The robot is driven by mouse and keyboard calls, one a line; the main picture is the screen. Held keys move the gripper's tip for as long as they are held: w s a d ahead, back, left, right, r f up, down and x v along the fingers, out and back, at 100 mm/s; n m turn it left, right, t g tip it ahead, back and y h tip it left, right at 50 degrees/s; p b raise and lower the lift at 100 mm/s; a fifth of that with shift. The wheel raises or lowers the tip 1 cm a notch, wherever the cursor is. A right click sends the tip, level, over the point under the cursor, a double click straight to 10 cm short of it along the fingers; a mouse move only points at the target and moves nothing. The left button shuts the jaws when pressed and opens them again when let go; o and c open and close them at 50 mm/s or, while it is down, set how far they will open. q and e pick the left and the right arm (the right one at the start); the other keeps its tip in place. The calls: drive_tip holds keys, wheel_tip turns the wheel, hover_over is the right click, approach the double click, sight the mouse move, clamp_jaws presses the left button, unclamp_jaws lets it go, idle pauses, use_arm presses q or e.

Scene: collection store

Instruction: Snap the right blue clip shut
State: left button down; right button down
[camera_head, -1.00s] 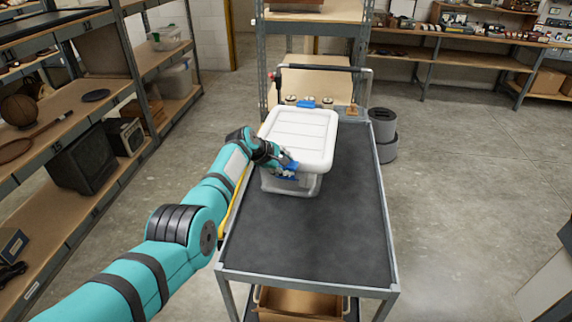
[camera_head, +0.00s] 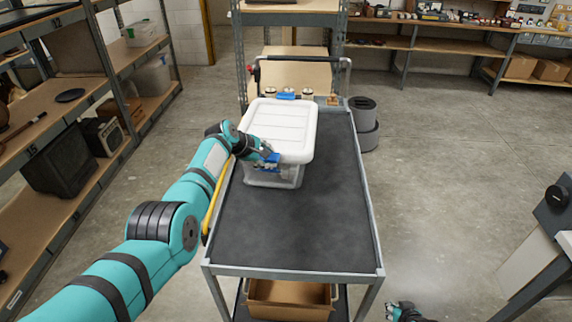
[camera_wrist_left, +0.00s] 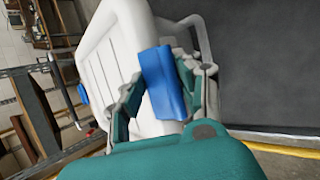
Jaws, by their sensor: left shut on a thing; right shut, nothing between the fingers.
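A clear box (camera_head: 288,180) with a white lid (camera_head: 283,122) stands on the cart. One blue clip (camera_head: 272,157) is on its near side, and another blue clip (camera_head: 288,96) is at its far edge. My left gripper (camera_head: 262,154) is at the near clip. In the left wrist view this blue clip (camera_wrist_left: 163,82) sits between the fingers, which are shut on it, beside the white lid (camera_wrist_left: 128,60). Whether the clip is latched cannot be told. My right gripper (camera_head: 400,310) is at the bottom edge, partly cut off, shut and empty, away from the box.
The cart's dark top (camera_head: 300,235) is clear in front and to the right of the box. Small items stand behind the box near the cart handle (camera_head: 300,60). Shelving (camera_head: 110,70) stands close on the left.

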use_arm(q)
drive_tip(key=shift+w+r, duration=0.1)
drive_tip(key=shift+r, duration=0.15)
use_arm(e)
drive_tip(key=w+a+r+m+t+y, duration=0.1)
drive_tip(key=w+a+r+t, duration=0.1)
drive_tip(key=w+r, duration=0.9)
drive_tip(key=w+a+r+t+y, duration=0.15)
drive_tip(key=w+r, duration=0.55)
drive_tip(key=r, duration=0.7)
drive_tip(key=s+a+r+m+y, duration=0.1)
drive_tip(key=a+r+m+y, duration=0.1)
drive_tip(key=a+r+m, duration=0.75)
drive_tip(key=s+a+r+m+y, duration=0.15)
drive_tip(key=a+r, duration=0.35)
drive_tip(key=a, duration=1)
drive_tip(key=x, duration=1.4)
drive_tip(key=shift+a+r+m, duration=0.15)
drive_tip(key=shift+r+m, duration=0.05)
drive_tip(key=shift+m, duration=0.2)
